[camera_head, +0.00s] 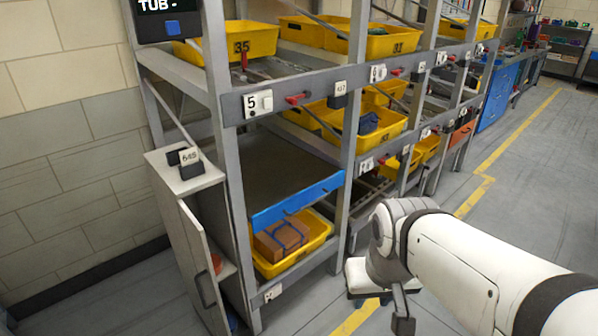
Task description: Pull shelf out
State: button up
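A dark flat shelf with a blue front edge (297,201) sits in the lower left bay of the grey rack (345,210). Its blue edge lies between the rack's front posts. My white arm comes in from the lower right. The end of my arm, with my gripper (402,312) partly in view, is to the right of the shelf and apart from it. A dark finger-like part points down there. Whether the gripper is open or shut does not show.
Below the shelf, a yellow tub (318,241) holds a brown box (281,237). A white cabinet (180,178) with its door ajar stands left of the rack. Several yellow tubs fill other bays. The grey floor (520,220) to the right is clear.

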aim_at(280, 179)
jog(key=z, duration=0.15)
jog(key=i, duration=1.15)
jog(key=u, duration=0.3)
jog(key=k, duration=0.6)
jog(key=z, duration=0.35)
jog(key=k, duration=0.15)
jog(key=u, duration=0.65)
jog(key=i, duration=0.7)
